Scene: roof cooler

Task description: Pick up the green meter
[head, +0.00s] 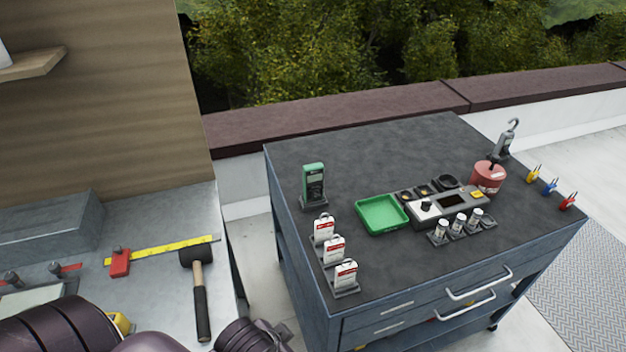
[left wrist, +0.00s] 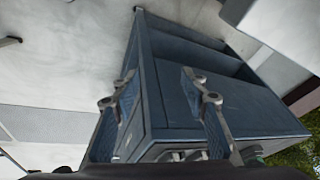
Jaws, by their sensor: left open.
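The green meter (head: 314,182), with a dark face, stands upright in a small dark holder near the left edge of the dark cabinet top (head: 370,150). My left arm comes in at the bottom left of the head view, low and to the left of the cabinet, well apart from the meter. In the left wrist view my left gripper (left wrist: 158,75) is open, with its two fingers spread and nothing held between them. The cabinet's side (left wrist: 235,105) shows beyond the fingers. The meter cannot be made out in the left wrist view. My right gripper is not in view.
A mallet (head: 200,290) lies on the left bench. The cabinet top's back area is clear.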

